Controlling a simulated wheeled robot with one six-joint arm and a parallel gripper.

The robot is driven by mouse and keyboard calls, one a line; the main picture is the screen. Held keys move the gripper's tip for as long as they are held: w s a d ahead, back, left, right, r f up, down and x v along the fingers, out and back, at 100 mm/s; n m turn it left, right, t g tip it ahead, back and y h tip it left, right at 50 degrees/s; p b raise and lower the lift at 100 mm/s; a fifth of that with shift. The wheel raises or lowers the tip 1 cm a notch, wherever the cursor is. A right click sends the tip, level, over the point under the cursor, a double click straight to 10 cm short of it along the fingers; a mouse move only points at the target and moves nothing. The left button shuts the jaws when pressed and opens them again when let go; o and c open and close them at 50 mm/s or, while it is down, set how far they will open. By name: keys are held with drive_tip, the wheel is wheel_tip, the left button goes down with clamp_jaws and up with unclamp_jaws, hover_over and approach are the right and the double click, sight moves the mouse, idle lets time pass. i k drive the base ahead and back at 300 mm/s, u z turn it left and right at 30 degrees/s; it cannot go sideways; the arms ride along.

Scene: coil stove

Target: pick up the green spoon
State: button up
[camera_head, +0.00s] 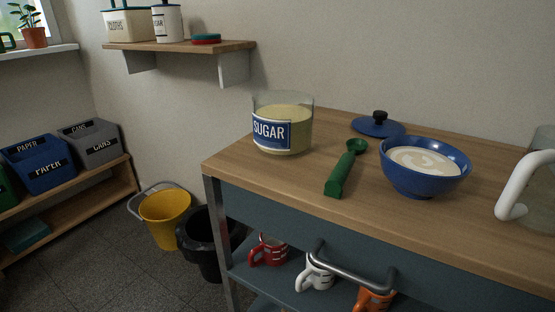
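The green spoon (343,172) lies on the wooden top of the counter. Its thick handle points toward the front edge and its round bowl end points to the back right. It lies between the glass sugar jar (269,131) on its left and the blue bowl (424,182) on its right, apart from both. The jar has a blue SUGAR label and pale yellow contents. The blue bowl holds something creamy white. My gripper is not in view.
A blue lid (366,126) with a black knob lies behind the spoon. A glass vessel with a white handle (510,187) stands at the right edge. A metal bar handle (350,270) juts from the counter's front. Mugs sit on the shelf below. A yellow bucket (165,219) stands on the floor.

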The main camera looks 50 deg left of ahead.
sight(334, 186)
drive_tip(key=u, duration=1.3)
